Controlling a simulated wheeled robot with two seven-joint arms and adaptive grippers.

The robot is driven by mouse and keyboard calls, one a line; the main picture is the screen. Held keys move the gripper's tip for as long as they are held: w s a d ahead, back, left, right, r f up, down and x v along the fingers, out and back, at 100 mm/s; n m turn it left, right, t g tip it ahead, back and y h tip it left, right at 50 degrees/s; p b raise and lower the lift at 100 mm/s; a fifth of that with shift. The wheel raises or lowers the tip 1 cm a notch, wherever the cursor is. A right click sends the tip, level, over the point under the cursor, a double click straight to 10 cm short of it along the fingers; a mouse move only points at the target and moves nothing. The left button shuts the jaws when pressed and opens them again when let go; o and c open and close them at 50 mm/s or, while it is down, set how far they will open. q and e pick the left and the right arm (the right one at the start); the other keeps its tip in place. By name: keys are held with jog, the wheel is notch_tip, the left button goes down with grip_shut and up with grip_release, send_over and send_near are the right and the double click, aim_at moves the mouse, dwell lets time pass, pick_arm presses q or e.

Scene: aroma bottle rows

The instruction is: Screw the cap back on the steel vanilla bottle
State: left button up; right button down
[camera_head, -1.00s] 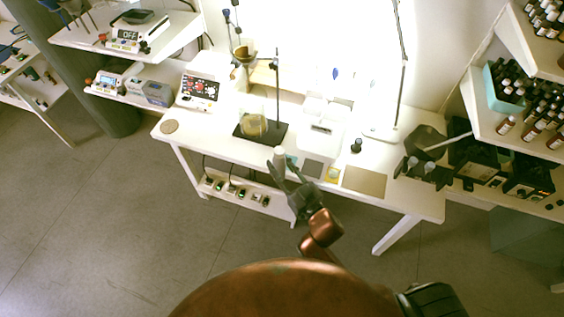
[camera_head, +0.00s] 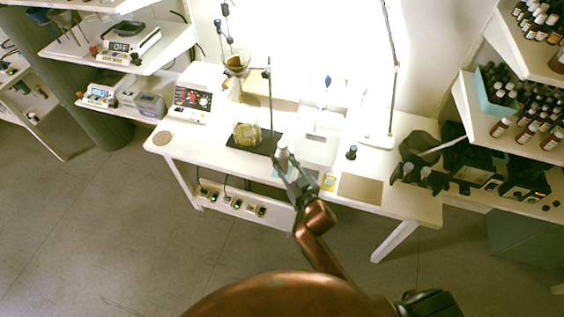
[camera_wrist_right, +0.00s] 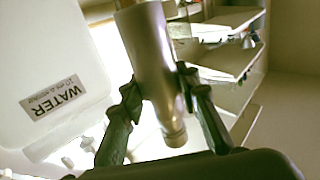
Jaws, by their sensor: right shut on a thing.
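My right gripper (camera_head: 284,164) is shut on a grey steel bottle (camera_head: 282,154) above the front part of the white table. In the right wrist view, its two dark fingers (camera_wrist_right: 157,98) press on both sides of the shiny steel cylinder (camera_wrist_right: 152,55). The bottle's narrow neck end (camera_wrist_right: 174,132) points toward the bottom of that picture. I cannot read a vanilla label on it. A small dark object (camera_head: 351,153) stands on the table to the right; I cannot tell whether it is the cap.
A stand on a dark base (camera_head: 267,146) with a glass vessel (camera_head: 246,133) is left of the gripper. A brown mat (camera_head: 360,189) and a yellow item (camera_head: 329,182) lie to the right. A white container labelled WATER (camera_wrist_right: 60,95) is close by in the wrist view.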

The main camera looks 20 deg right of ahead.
pick_arm(q)
jog(key=shift+s+f+b, duration=0.25)
jog(key=shift+f+b, duration=0.3)
jog(key=shift+f, duration=0.1)
jog(key=shift+s+f+b, duration=0.25)
jog(key=shift+f+b, duration=0.25)
jog(key=shift+f, duration=0.1)
pick_arm(e)
jog(key=w+d+f, duration=0.1)
jog(key=w+f, duration=0.4)
jog(key=shift+w+d+f, duration=0.3)
jog(key=shift+w+f, duration=0.05)
jog(key=shift+w, duration=0.05)
jog(key=f, duration=0.1)
jog(key=f+b, duration=0.1)
jog(key=f, duration=0.1)
jog(key=f+b, duration=0.1)
jog(key=shift+w+d+f, duration=0.1)
jog(key=shift+w+f, duration=0.05)
jog(key=shift+w, duration=0.25)
pick_arm(q)
jog(key=shift+s+f, duration=0.35)
jog(key=shift+f, duration=0.5)
pick_arm(e)
jog(key=c, duration=1.5)
grip_release()
jog(key=shift+o, duration=0.2)
